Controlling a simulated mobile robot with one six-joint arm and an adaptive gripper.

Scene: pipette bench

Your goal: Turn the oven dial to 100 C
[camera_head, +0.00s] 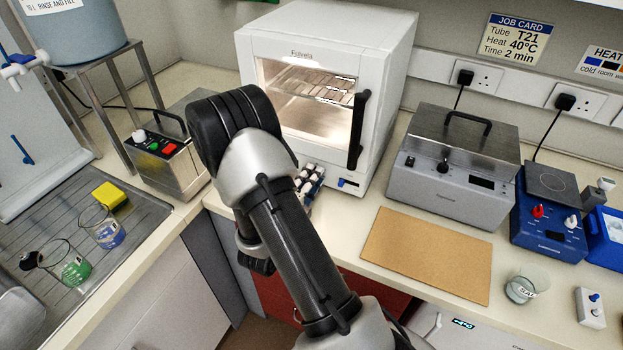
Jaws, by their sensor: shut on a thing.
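The oven (395,40) is a white box at the back of the bench. Its glass door (310,95) is shut, with a black handle (359,130) on the right and a lit rack inside. A small blue display (347,183) shows low on its front; I cannot read it. The oven dial is not visible; my arm covers the lower left of the oven front.
A grey lidded bath (450,180) and brown mat (428,254) are to the right. A metal-lidded unit (165,165) stands left. A beaker (522,288) sits near the front right edge.

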